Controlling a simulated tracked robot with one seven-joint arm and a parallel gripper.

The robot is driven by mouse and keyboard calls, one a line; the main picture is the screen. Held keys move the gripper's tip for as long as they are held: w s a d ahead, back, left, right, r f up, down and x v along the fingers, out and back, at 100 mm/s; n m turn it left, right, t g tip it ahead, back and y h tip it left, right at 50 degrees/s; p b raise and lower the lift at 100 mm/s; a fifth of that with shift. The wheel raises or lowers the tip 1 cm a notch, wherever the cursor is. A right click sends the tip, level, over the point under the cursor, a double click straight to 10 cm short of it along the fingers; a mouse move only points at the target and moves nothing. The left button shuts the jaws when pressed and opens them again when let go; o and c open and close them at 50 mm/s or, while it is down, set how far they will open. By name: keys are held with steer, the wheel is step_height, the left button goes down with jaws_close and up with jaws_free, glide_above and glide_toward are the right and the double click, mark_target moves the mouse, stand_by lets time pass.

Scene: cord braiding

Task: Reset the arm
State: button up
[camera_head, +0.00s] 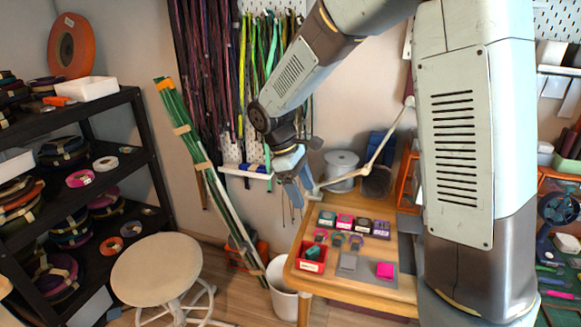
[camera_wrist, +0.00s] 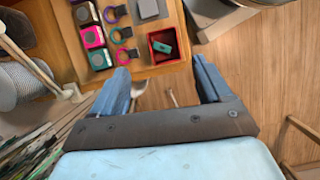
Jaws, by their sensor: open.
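My gripper (camera_head: 293,168) is held in the air beyond the left edge of the wooden table (camera_head: 308,284), in front of the hanging cords. In the wrist view my gripper (camera_wrist: 163,78) has its two blue fingers spread apart, with nothing between them. My arm reaches across the top of the head view and bends down to the gripper. On the table stand a red tray (camera_head: 309,265) with a teal piece in it, several small coloured boxes (camera_head: 344,221), several rings (camera_head: 337,238), a grey block (camera_head: 348,262) and a magenta block (camera_head: 385,270).
A round stool (camera_head: 156,272) and a black shelf (camera_head: 134,142) of cord coils stand at left. A white bin (camera_head: 285,302) stands beside the table. A lamp arm (camera_head: 379,152) and a white spool (camera_head: 341,167) are at the table's back. Open floor shows in the wrist view.

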steer(key=s+d+r+m+t+y, duration=0.25)
steer(key=s+d+r+m, duration=0.4)
steer(key=d+r, duration=0.4)
steer(key=s+d+r+m+t, duration=0.2)
steer(key=s+d+m, duration=0.1)
steer(key=s, duration=0.3)
steer(key=s+d+r+m+t+y, duration=0.1)
steer(key=s+d+r+m+t, duration=0.2)
steer(key=s, duration=0.4)
steer(key=shift+d+r+m, duration=0.25)
steer(key=shift+d+m, duration=0.2)
steer(key=shift+w+y, duration=0.1)
steer(key=shift+y, duration=0.15)
